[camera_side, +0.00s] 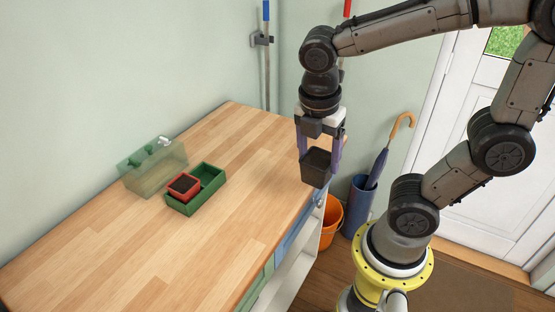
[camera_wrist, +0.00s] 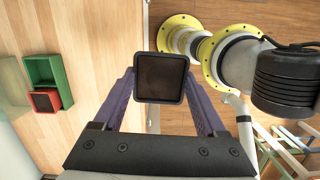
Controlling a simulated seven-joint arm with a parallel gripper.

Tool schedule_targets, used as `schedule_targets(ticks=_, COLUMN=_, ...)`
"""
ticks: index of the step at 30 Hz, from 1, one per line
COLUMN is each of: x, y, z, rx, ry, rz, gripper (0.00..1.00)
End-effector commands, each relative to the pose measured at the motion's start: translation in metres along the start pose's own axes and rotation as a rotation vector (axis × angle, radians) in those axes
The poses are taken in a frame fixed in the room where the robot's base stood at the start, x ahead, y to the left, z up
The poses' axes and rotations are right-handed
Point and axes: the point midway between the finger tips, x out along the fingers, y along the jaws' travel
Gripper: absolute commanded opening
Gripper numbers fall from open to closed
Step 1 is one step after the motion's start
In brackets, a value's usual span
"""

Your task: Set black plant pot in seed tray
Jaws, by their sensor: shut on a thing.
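The black plant pot (camera_side: 316,166) is upright between the two purple fingers of my gripper (camera_side: 320,160), which is shut on it. The gripper holds it up near the right edge of the wooden worktop. In the wrist view the pot (camera_wrist: 161,77) sits between the fingertips (camera_wrist: 160,85), with its square open top facing the camera. The green seed tray (camera_side: 210,190) rests on the worktop, left of and apart from my gripper. A red pot with dark filling (camera_side: 184,186) stands in the tray's left end. The tray also shows at the left of the wrist view (camera_wrist: 62,72).
A translucent green box (camera_side: 150,172) stands on the worktop (camera_side: 130,245) behind the tray, close to it. The worktop in front of the tray and between tray and gripper is clear. An orange bucket (camera_side: 328,222) and an umbrella stand (camera_side: 359,208) are on the floor beyond the worktop.

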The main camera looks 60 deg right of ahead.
Motion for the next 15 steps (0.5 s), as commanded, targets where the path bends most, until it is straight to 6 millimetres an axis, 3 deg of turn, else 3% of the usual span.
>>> schedule_targets(ticks=4, x=-0.004, y=-0.001, z=0.0, rx=-0.008, ry=0.0, rz=0.001, gripper=0.12)
schedule_targets(ticks=8, x=-0.016, y=0.018, z=-0.002, rx=-0.018, ry=0.0, rz=0.003, gripper=0.12)
schedule_targets(ticks=15, x=-0.036, y=0.092, z=-0.017, rx=-0.049, ry=0.0, rz=0.004, gripper=0.12)
